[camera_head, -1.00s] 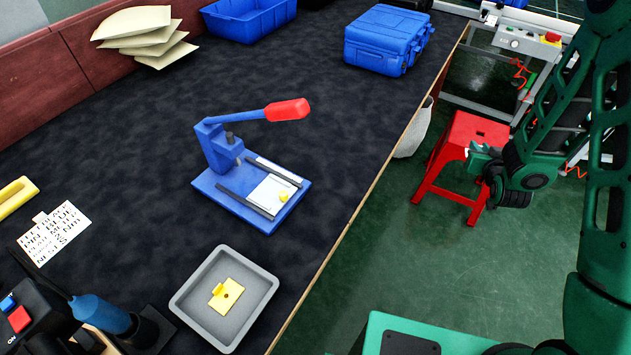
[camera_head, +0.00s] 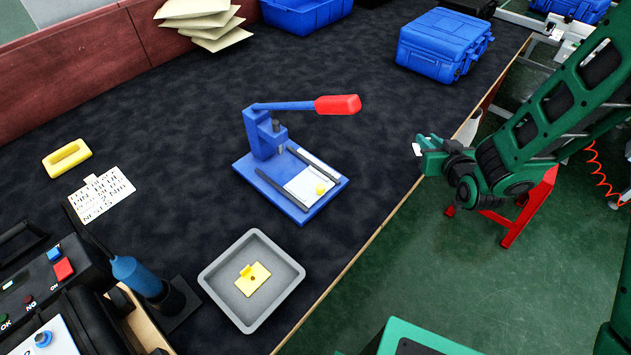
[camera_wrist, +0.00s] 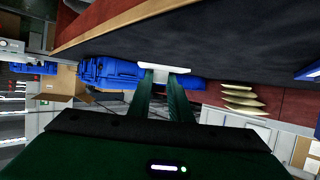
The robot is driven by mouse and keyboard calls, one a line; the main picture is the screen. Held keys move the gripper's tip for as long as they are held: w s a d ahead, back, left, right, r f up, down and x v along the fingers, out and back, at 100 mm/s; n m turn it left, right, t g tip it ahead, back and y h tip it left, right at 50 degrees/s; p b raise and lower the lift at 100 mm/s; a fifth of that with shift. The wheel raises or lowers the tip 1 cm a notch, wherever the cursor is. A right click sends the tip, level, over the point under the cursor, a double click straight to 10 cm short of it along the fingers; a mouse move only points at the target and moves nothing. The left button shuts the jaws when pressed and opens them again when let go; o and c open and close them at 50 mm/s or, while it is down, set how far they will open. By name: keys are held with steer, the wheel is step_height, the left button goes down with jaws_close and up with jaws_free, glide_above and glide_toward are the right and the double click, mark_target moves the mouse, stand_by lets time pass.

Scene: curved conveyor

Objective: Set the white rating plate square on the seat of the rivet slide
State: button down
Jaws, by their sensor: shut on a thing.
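My gripper (camera_head: 420,150) is at the right edge of the dark table, to the right of the blue rivet press, shut on a small white plate (camera_head: 416,149). In the wrist view the white plate (camera_wrist: 164,67) spans across the tips of my fingers (camera_wrist: 163,92). The rivet press has a red-tipped lever and a blue base (camera_head: 250,178). On the base, a white slide seat (camera_head: 304,187) with a yellow knob (camera_head: 320,189) lies between two dark rails. The seat shows no plate on it.
A grey tray (camera_head: 292,262) holding a yellow plate (camera_head: 253,279) stands in front of the press. A blue case (camera_head: 440,46) stands at the back right.

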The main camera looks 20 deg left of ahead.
steer(key=s+a+r+n+g+y, duration=0.2)
steer(key=s+a+r+n+g, duration=0.1)
steer(key=s+a, duration=0.7)
steer(key=s+a+r+n+g+y, duration=0.25)
steer(key=s+a, duration=0.55)
steer(key=s, duration=0.4)
steer(key=s+a+r+n+g+y, duration=0.2)
steer(key=s+a+r+n, duration=0.1)
steer(key=s+a, duration=0.65)
glide_above(305, 182)
step_height(305, 182, down, 7)
steer(key=shift+f, duration=0.1)
steer(key=shift+g, duration=0.25)
steer(key=shift+w+f, duration=0.1)
steer(key=shift+f, duration=1.95)
steer(key=c, duration=1.6)
jaws_free()
steer(key=shift+f, duration=0.1)
